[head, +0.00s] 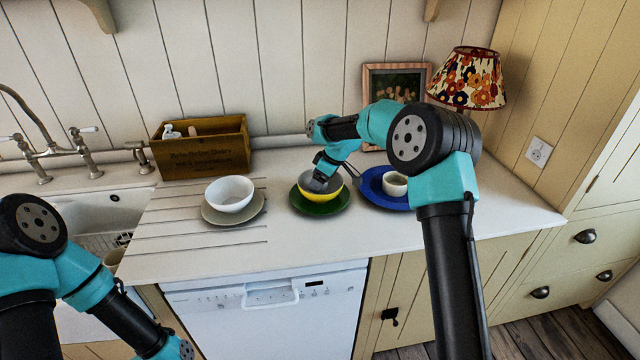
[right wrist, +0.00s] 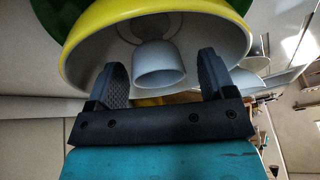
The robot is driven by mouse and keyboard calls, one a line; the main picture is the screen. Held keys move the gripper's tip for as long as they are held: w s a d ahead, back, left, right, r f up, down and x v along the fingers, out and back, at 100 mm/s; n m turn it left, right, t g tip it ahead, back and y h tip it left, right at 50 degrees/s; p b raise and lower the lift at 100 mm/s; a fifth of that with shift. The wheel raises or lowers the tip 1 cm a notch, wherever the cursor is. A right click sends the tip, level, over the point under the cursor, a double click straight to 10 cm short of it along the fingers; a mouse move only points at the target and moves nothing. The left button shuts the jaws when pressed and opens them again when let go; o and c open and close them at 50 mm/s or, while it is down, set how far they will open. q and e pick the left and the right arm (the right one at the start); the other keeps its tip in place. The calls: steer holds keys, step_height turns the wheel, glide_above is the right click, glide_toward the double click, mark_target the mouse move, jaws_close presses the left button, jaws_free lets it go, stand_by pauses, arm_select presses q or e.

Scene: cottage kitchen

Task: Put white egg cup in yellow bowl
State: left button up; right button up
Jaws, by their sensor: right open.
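The yellow bowl (head: 333,192), with a pale inside, sits on a green plate (head: 318,208) on the counter. In the right wrist view, the white egg cup (right wrist: 160,65) is inside the yellow bowl (right wrist: 80,55), its foot toward the bowl's bottom. My right gripper (head: 320,183) is down at the bowl. In the right wrist view my right gripper (right wrist: 168,75) is open, with one finger on each side of the egg cup and visible gaps between. In the head view the gripper hides the egg cup. My left gripper is out of view.
Left of the bowl, a white bowl (head: 230,192) sits on a beige plate (head: 218,219). To the right, a white cup (head: 395,185) stands on a blue plate (head: 375,190). A wooden box (head: 205,147), a framed picture (head: 397,82) and a lamp (head: 470,80) stand behind.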

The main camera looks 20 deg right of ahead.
steer(key=v, duration=1.1)
steer(key=shift+d+r, duration=0.1)
steer(key=shift+d, duration=0.05)
